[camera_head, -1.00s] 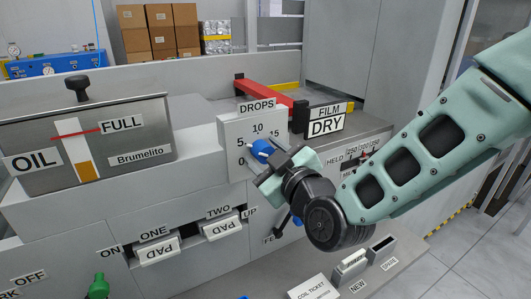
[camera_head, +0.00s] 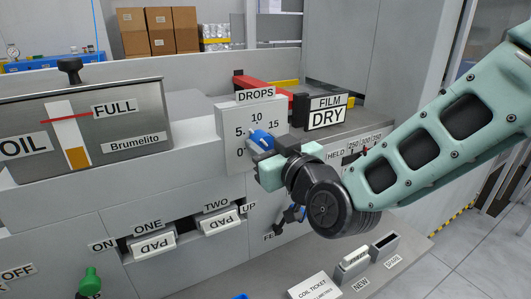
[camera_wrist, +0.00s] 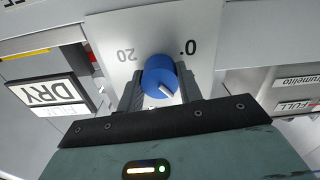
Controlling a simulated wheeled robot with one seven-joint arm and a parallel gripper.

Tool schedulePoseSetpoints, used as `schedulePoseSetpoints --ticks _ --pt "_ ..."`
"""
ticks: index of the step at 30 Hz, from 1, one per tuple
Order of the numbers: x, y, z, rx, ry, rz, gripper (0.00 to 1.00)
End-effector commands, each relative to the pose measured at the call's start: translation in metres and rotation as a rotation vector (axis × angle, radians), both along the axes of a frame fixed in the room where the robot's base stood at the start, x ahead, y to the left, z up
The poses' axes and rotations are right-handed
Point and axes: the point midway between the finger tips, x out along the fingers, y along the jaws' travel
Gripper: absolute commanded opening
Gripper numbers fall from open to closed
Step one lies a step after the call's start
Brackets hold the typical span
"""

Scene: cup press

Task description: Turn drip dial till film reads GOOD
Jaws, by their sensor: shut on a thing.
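The drip dial is a blue knob (camera_head: 261,140) on the upright white DROPS plate (camera_head: 231,157), which carries a number scale. Its white pointer tilts up and left, about between 5 and 10. My gripper (camera_head: 270,147) is shut on the knob, coming from the right. In the wrist view the knob (camera_wrist: 160,77) sits between my two dark fingers, and its white line points down and right, towards my palm. The 0 and 20 marks show upside down above it. The film sign (camera_head: 327,111) reads DRY; it shows inverted in the wrist view (camera_wrist: 48,94).
The steel oil box (camera_head: 120,120) stands left, with a red line at FULL. PAD ONE (camera_head: 153,242) and PAD TWO (camera_head: 221,221) sit below. A blue-handled lever (camera_head: 294,213) is close under my gripper. A red bar (camera_head: 265,96) lies behind the plate.

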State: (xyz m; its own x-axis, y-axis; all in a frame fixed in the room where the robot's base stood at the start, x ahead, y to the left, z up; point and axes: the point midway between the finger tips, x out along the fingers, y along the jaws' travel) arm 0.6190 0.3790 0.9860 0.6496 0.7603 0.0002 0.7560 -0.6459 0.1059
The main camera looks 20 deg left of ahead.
Motion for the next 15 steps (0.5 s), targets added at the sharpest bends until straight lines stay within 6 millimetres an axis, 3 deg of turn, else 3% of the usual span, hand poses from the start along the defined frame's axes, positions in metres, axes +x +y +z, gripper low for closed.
schedulePoseSetpoints --ticks 15 --pt "0.0001 -0.0007 -0.0032 0.287 0.339 0.000 0.13"
